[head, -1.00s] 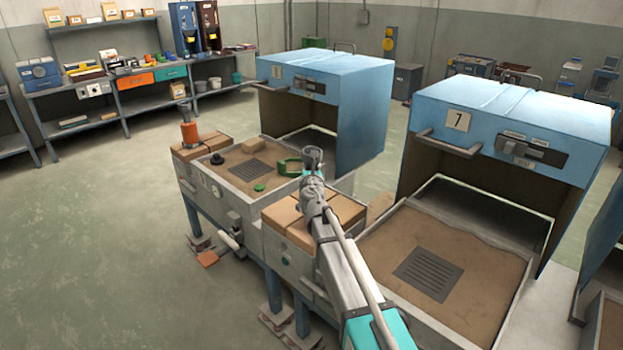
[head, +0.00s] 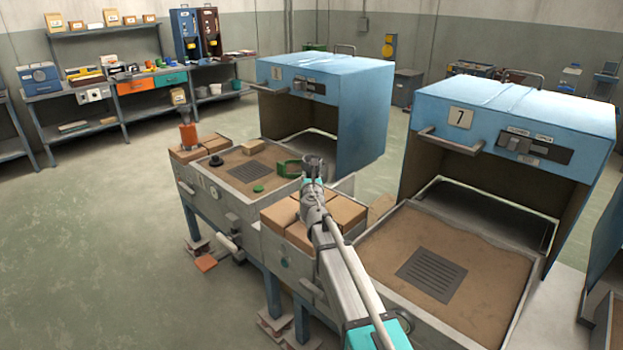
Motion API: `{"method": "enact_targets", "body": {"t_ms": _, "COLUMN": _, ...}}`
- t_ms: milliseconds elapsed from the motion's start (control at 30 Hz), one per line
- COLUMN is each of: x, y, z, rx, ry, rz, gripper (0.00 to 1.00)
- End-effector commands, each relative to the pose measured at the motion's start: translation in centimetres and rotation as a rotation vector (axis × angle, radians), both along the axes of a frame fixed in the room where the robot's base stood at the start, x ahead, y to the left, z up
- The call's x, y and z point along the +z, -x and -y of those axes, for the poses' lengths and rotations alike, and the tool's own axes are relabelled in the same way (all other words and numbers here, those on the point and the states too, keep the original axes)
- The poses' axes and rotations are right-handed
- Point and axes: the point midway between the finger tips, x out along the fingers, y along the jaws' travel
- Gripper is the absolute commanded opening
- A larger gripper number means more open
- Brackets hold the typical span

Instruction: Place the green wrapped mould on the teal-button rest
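A green object, which looks like the wrapped mould (head: 287,168), shows at the right side of the left sand tray, directly left of my gripper. It is small and partly hidden. My gripper (head: 313,163) is at the end of my arm, beyond the near brick-topped rest. Its fingers are small and seen from behind, so I cannot tell whether they are open or touch the green object. The brick-topped rest (head: 342,208) is between the two sand trays, partly covered by my arm. A small teal button (head: 285,262) is on the front panel below it.
An orange-topped tool (head: 188,132) stands on the far-left bricks. Blue hoods (head: 325,85) (head: 510,125) stand behind the trays. The right sand tray (head: 465,250) has only a grate.

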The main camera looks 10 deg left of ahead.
Motion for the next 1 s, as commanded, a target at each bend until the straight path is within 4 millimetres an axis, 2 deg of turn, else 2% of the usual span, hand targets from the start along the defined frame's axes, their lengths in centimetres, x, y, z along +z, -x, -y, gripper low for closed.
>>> {"method": "enact_targets", "body": {"t_ms": 333, "x": -0.29, "y": 0.03, "z": -0.11, "rx": 0.001, "ry": 0.0, "rz": 0.0, "gripper": 0.0}}
{"method": "enact_targets", "body": {"t_ms": 367, "x": -0.23, "y": 0.03, "z": -0.11, "rx": 0.001, "ry": 0.0, "rz": 0.0, "gripper": 0.52}}
{"method": "enact_targets", "body": {"t_ms": 533, "x": -0.18, "y": 0.04, "z": -0.1, "rx": 0.001, "ry": 0.0, "rz": 0.0, "gripper": 0.82}}
{"method": "enact_targets", "body": {"t_ms": 1000, "x": -0.04, "y": 0.03, "z": -0.09, "rx": 0.001, "ry": 0.0, "rz": 0.0, "gripper": 0.82}}
